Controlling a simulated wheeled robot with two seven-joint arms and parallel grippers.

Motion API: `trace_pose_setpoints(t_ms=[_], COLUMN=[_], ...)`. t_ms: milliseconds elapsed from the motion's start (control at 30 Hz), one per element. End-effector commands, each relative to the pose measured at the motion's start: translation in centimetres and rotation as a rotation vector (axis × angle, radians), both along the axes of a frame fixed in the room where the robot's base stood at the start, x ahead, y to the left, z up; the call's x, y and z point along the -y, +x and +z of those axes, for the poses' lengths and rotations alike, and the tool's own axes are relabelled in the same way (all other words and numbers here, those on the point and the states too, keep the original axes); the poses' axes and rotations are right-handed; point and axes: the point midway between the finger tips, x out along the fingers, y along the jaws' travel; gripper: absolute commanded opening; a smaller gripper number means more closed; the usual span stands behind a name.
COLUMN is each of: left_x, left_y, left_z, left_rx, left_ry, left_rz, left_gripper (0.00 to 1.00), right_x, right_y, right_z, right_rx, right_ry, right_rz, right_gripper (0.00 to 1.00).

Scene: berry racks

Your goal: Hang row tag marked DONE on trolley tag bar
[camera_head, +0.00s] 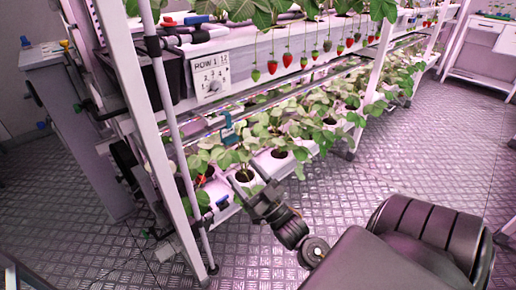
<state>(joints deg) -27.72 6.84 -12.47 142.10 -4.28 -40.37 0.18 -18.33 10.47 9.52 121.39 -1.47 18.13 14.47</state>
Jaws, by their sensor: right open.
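My right gripper (247,190) reaches in from the lower right, in front of the lower plant row at the near end of the rack. It is open, and I see nothing held in it. A white sign (210,76) reading "ROW 1" with smaller numbers is fixed to the rack's near end, above and left of the gripper. I cannot make out a tag marked DONE. I cannot tell which part is a trolley tag bar. My left gripper is not in view.
The white rack (150,130) has strawberry plants on two levels, with red berries (288,60) hanging from the upper one. A grey cabinet (75,120) stands at left. A white bench (480,60) stands at the far right. The metal floor (400,160) right of the rack is clear.

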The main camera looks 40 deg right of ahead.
Motion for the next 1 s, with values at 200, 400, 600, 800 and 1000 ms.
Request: trace_pose_setpoints(t_ms=[200, 400, 600, 800, 1000], left_x=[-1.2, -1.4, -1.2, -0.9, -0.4], left_y=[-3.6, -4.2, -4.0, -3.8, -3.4], left_z=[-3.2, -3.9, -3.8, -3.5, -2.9], left_rx=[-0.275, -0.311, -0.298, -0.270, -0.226], left_ry=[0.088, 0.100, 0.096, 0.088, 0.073], left_rz=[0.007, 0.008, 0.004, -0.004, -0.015], left_gripper=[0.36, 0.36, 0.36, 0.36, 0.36], right_x=[4.3, 4.9, 4.9, 4.9, 4.9], right_y=[0.2, 0.2, 1.2, 3.4, 5.7], right_z=[-1.5, -1.9, -1.5, -0.5, 0.5], right_rx=[-0.138, -0.152, -0.150, -0.147, -0.147], right_ry=[0.011, 0.013, 0.013, 0.013, 0.013], right_rz=[-0.071, -0.080, -0.079, -0.079, -0.079], right_gripper=[0.67, 0.67, 0.67, 0.67, 0.67])
